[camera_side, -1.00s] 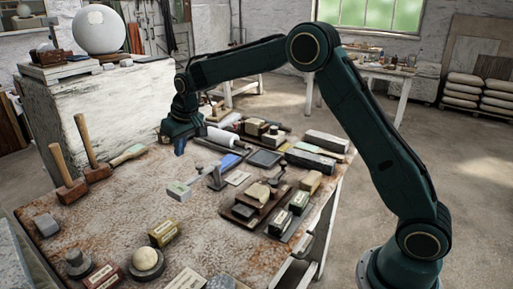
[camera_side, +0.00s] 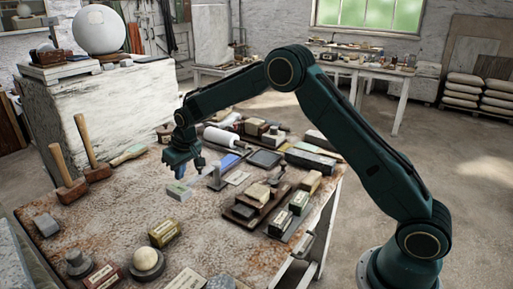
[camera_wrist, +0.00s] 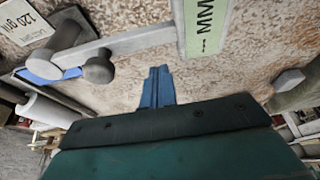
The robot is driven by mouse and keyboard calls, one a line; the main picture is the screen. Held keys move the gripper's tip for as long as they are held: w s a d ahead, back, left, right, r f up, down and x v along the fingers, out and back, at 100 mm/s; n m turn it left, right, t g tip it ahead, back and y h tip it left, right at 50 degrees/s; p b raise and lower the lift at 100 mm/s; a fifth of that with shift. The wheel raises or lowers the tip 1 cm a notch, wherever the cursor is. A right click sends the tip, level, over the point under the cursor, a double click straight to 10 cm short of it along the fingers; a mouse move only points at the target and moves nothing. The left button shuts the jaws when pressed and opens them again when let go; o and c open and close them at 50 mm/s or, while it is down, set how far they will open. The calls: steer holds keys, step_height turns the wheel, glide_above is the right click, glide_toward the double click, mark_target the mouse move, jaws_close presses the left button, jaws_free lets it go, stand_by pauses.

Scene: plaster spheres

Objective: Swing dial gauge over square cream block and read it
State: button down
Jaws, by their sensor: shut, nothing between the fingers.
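The gauge (camera_side: 178,191) is a small pale green-edged box at the end of a light bar, near the middle of the table. The bar runs to a grey pivot stand (camera_side: 216,180). In the wrist view the gauge face (camera_wrist: 207,22) reads "MM", and the bar (camera_wrist: 135,43) leads to the grey knobs (camera_wrist: 98,68). My gripper (camera_side: 185,172) is just above and behind the gauge; its narrow blue fingers (camera_wrist: 158,88) are shut and empty. I cannot tell whether they touch it. A cream block (camera_side: 258,191) sits on a brown base right of the stand; I cannot tell if it is the square one.
Mallets (camera_side: 69,187) stand at the left. Dark blocks (camera_side: 312,160) crowd the right edge. The table in front of the gauge is mostly clear.

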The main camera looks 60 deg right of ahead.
steer(key=shift+s, duration=1.4)
steer(key=shift+s, duration=0.1)
steer(key=s+d+n+g+y, duration=0.1)
steer(key=s+d+n, duration=0.1)
steer(key=s+n, duration=0.2)
steer(key=s+d+n+g+y, duration=0.1)
steer(key=s+d+n, duration=0.2)
steer(key=n, duration=0.3)
steer(key=s+d+n+g+y, duration=0.1)
steer(key=s+d+n, duration=0.1)
steer(key=s+n, duration=0.3)
steer(key=shift+d+n+y, duration=0.3)
steer(key=shift+d+y, duration=0.05)
steer(key=shift+y, duration=0.05)
steer(key=shift+s+d+n, duration=0.25)
steer(key=shift+d+n, duration=0.4)
steer(key=shift+n, duration=0.05)
steer(key=shift+s+d, duration=0.1)
steer(key=shift+d, duration=0.6)
steer(key=shift+d, duration=0.15)
